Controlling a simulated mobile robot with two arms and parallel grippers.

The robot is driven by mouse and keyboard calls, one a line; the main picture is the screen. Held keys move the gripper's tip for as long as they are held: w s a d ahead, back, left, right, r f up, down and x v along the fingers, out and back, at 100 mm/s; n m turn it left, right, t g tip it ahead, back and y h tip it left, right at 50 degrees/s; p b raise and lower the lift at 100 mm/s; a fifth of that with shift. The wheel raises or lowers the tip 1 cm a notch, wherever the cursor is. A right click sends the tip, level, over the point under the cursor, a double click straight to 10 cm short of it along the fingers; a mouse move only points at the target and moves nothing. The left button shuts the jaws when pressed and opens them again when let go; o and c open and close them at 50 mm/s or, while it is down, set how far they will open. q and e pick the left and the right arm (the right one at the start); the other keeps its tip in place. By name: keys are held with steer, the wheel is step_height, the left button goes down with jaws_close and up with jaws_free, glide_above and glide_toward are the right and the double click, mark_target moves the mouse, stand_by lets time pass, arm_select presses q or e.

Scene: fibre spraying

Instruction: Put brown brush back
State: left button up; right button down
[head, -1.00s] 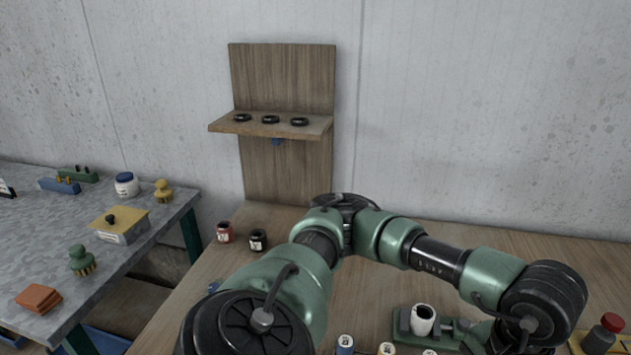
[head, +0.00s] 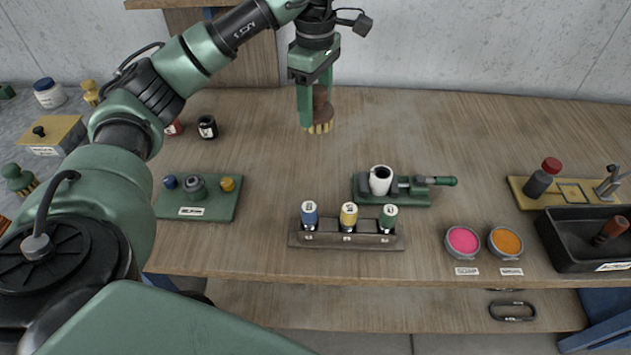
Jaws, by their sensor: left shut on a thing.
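My left gripper (head: 314,108) is shut on the brown brush (head: 320,106). The brush hangs between the green fingers, bristles down, in the upper middle of the head view. Its brown body is partly covered by the fingers, and its pale yellow bristles show below. The brush appears to be above the wooden table (head: 440,125), but I cannot tell exactly how high. A green brush (head: 18,178) and a yellow brush (head: 90,93) stand on the grey side table at the left. My right gripper is not in view.
A black tray (head: 562,252) holding a brown-handled item (head: 611,230) is at the right. A bottle rack (head: 346,241), a green clamp holder (head: 392,190), a green board (head: 222,208) and pink and orange tins stand nearer. The table's back right is clear.

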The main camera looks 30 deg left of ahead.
arm_select(q)
step_height(320, 180, down, 15)
steer(key=shift+f+p, duration=0.2)
steer(key=shift+p, duration=1.05)
step_height(320, 180, down, 3)
steer(key=shift+f+p, duration=0.2)
steer(key=shift+p, duration=0.25)
steer(key=shift+f, duration=0.35)
steer(key=shift+f, duration=0.1)
steer(key=o, duration=1.5)
steer(key=shift+c, duration=0.2)
